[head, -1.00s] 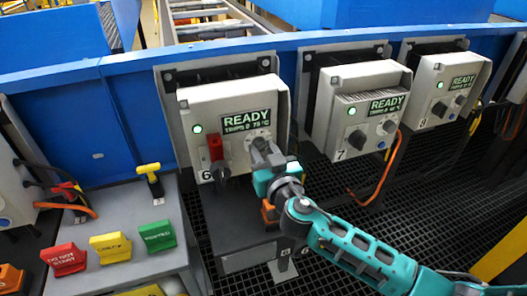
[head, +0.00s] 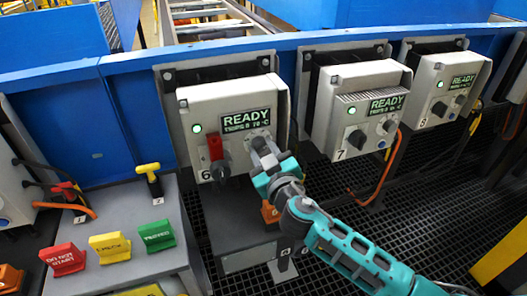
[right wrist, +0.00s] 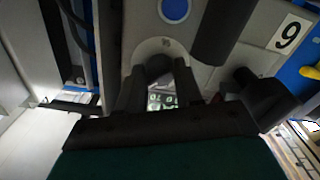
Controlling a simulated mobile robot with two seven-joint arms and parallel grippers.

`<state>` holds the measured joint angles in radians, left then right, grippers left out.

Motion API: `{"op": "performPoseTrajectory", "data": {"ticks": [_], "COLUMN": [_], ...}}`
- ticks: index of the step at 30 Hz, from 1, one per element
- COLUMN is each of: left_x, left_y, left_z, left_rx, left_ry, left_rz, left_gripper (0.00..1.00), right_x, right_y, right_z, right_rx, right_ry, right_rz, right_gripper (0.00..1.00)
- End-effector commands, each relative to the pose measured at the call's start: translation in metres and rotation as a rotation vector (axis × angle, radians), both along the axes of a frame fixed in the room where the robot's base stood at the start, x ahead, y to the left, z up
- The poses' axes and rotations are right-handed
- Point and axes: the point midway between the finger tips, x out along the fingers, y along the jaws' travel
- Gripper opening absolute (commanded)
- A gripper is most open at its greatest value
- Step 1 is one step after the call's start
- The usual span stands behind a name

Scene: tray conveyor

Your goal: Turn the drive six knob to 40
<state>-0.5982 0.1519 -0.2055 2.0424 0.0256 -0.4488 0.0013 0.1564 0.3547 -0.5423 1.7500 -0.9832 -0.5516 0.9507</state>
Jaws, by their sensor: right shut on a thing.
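The drive six unit (head: 190,140) is a light grey box marked 6, with a lit green lamp and a display (head: 246,120) reading READY; its smaller second line is hard to read. My right gripper (head: 262,146) is at the small dial on the right of its front. It is shut on the knob, which it mostly hides in the head view. In the right wrist view the dark knob (right wrist: 158,66) sits between the two fingers, on a pale round dial (right wrist: 150,47). The dial's marks are too small to read. My left gripper is not in view.
A red lockout piece (head: 215,147) and a dark rotary switch (head: 219,171) are left of my gripper on the same box. Drive seven (head: 330,110) and drive eight (head: 424,85) stand to the right. Red, yellow and green signs (head: 157,235) stand on the grey bench (head: 120,205).

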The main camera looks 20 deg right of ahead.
Motion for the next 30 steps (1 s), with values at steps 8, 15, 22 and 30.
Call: {"op": "performPoseTrajectory", "data": {"ticks": [8, 15, 22, 30], "left_x": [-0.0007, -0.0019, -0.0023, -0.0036], "left_y": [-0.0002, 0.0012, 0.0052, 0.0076], "left_z": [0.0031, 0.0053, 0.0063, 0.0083], "left_rx": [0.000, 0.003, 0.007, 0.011], "left_ry": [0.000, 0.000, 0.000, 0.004], "left_rz": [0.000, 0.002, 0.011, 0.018], "left_gripper": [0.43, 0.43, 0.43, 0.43], "right_x": [0.0000, 0.0001, 0.0000, 0.0001], "right_y": [-0.0004, -0.0006, -0.0008, -0.0009], "right_z": [0.0011, 0.0017, 0.0023, 0.0026], "right_rx": [-0.263, -0.492, -0.712, -0.969], "right_ry": [-0.009, -0.017, -0.023, -0.032], "right_rz": [0.000, 0.000, 0.000, 0.001], "right_gripper": [0.04, 0.04, 0.04, 0.04]}}
